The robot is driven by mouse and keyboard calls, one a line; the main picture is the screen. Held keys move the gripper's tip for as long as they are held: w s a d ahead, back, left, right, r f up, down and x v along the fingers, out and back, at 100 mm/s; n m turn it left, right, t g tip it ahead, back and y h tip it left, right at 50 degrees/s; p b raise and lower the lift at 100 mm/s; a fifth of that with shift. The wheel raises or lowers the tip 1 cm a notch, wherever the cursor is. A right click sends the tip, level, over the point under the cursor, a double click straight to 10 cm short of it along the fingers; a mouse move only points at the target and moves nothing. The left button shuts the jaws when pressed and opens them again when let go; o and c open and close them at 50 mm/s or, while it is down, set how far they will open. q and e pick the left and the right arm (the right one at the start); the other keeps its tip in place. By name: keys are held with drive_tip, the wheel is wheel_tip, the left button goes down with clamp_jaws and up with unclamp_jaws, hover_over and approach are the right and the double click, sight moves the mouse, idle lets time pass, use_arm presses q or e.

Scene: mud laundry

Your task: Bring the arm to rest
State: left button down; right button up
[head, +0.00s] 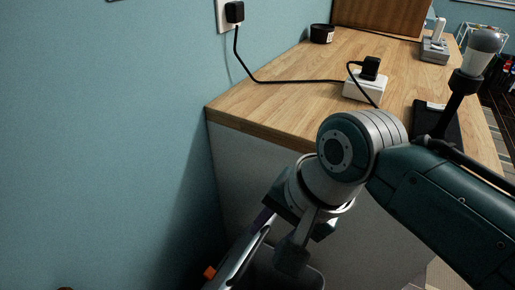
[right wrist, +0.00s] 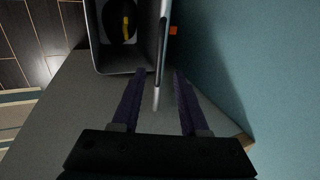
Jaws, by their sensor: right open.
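My right arm reaches in from the right in the head view and bends down past the counter's front. Its gripper (head: 272,243) points down there, partly hidden by its own wrist. In the right wrist view the purple fingers (right wrist: 160,75) are apart. A thin, long grey item (right wrist: 162,60) shows edge-on between them, with a gap on each side, and no finger is seen closed on it. The same item seems to be the slanted silver strip (head: 238,262) in the head view. My left gripper is not in view.
A grey bin (right wrist: 93,45) holding something black and yellow stands below the gripper. The wooden counter (head: 270,105) carries a white box (head: 365,87) with a plug and cable, a black round container (head: 322,33) and a lamp-like item (head: 478,52). A blue wall (head: 100,130) is at left.

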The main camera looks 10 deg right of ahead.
idle(0.3)
drive_tip(key=s+d+r+n+t+h+p, duration=0.15)
drive_tip(key=s+d+r+n+p, duration=0.25)
drive_tip(key=s+d+r, duration=0.4)
drive_tip(key=s+d+r+n+h+p, duration=0.2)
drive_tip(key=s+d+r+n+p, duration=0.3)
drive_tip(key=s+r, duration=0.4)
wheel_tip(320, 180, up, 37)
drive_tip(key=s+p, duration=0.1)
drive_tip(key=p, duration=3.6)
drive_tip(key=shift+s+d, duration=0.15)
drive_tip(key=shift+d, duration=0.05)
